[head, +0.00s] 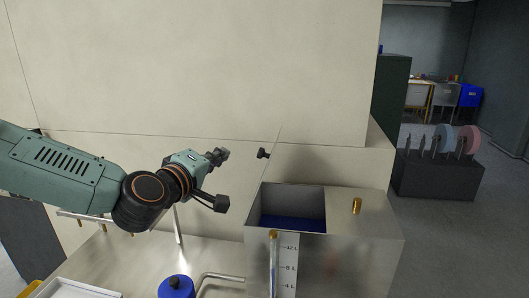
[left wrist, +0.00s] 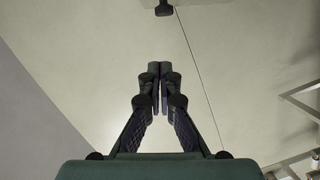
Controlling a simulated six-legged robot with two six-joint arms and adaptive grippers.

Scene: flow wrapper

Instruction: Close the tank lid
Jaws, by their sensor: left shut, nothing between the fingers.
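The tank (head: 375,245) is a grey metal box in the lower right of the head view. Its square opening shows blue (head: 293,224) inside. A dark knob (head: 262,153) stands out to the left just above the opening's left side; it appears to be the handle of the lid, raised and seen nearly edge-on, its outline hard to tell from the pale wall. The knob also shows at the top of the left wrist view (left wrist: 163,8). My left gripper (head: 223,154) is left of the knob, apart from it, shut and empty. My right gripper is out of view.
A pale machine wall (head: 200,70) stands behind. A level gauge (head: 286,265) is on the tank's front and a brass fitting (head: 356,206) on its top. A blue-capped container (head: 176,287), a bent pipe (head: 215,278) and a white tray (head: 85,289) are below my arm.

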